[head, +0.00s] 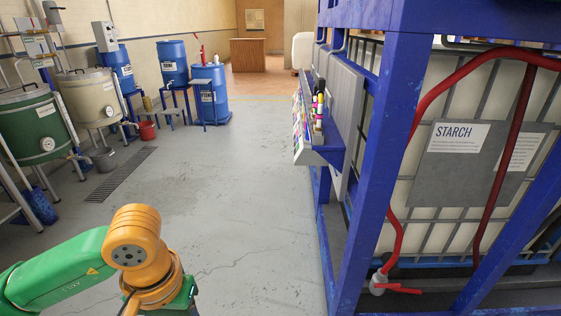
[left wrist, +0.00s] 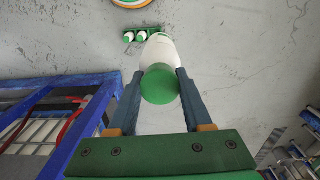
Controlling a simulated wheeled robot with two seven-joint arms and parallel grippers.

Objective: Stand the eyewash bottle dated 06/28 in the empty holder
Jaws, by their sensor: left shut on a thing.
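My left gripper (left wrist: 160,76) is shut on a white bottle with a green end (left wrist: 161,86), held between its two fingers in the left wrist view. The green end faces the camera, and I see no date on the bottle. Beyond it, a small green piece with two white, green-edged round shapes (left wrist: 141,36) shows; I cannot tell whether it is the holder. In the head view my left arm reaches in at the lower left, and its fingers and the bottle are out of sight. I cannot make out an empty holder. My right gripper is not in view.
A blue frame (head: 400,100) with a starch tank (head: 460,160) and red pipes stands close on the right. A ledge (head: 318,152) with small coloured items juts from it. Drums (head: 172,62) and vats (head: 90,97) line the left wall. The middle floor is clear.

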